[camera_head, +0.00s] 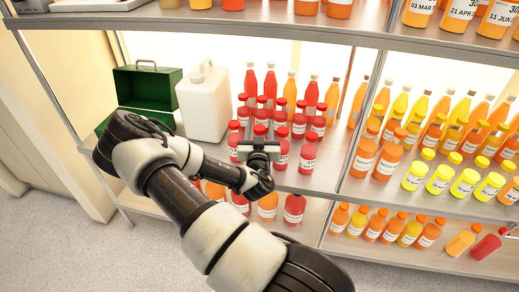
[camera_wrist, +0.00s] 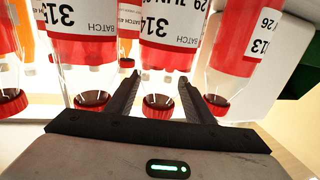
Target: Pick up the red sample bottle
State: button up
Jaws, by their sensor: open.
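Several red sample bottles with white labels and red caps stand in rows on the middle shelf. One red bottle (camera_head: 261,130) is right at my gripper (camera_head: 259,149), which partly covers it. In the wrist view, which shows things upside down, my gripper (camera_wrist: 160,88) is open. Its two fingers reach to either side of a red bottle (camera_wrist: 165,59) labelled 314, with the cap and clear neck between them. I cannot tell whether the fingers touch it. Neighbouring red bottles stand close on both sides, one left (camera_wrist: 85,52) and one right (camera_wrist: 233,62).
A white jug (camera_head: 204,105) and an open green box (camera_head: 147,91) stand left of the red bottles. Orange and yellow bottles (camera_head: 439,179) fill the shelf to the right. The shelf above (camera_head: 250,27) overhangs, and more bottles stand below.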

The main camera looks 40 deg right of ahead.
jog(key=shift+w+d, duration=0.3)
jog(key=shift+w, duration=0.1)
jog(key=shift+r, duration=0.1)
grip_shut()
